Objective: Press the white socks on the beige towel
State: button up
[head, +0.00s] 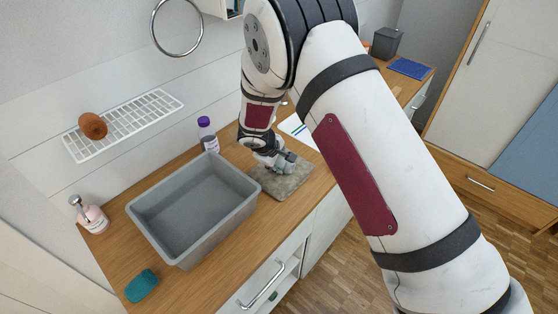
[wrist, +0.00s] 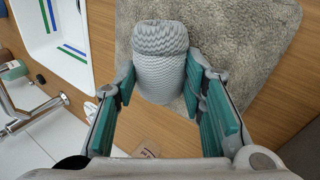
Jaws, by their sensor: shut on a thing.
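The white socks are a rolled bundle (wrist: 160,50) with a grey wavy pattern, in the upper middle of the wrist view. My gripper (wrist: 160,84) has its teal-padded fingers on either side of the bundle, shut on its near end. The beige towel (wrist: 245,40), greyish and fluffy, lies flat behind the bundle. In the head view my gripper (head: 274,160) is low over the far part of the towel (head: 290,184). The socks are hard to make out there. I cannot tell whether they touch the towel.
A grey tub (head: 250,203) stands left of the towel. A purple-capped bottle (head: 207,136) stands behind it. A white tray with coloured stripes (head: 298,130) lies beyond the towel. A soap dispenser (head: 91,215) and a teal object (head: 142,286) are at the left.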

jog(key=shift+r+p, duration=0.4)
jog(key=shift+r, duration=3.55)
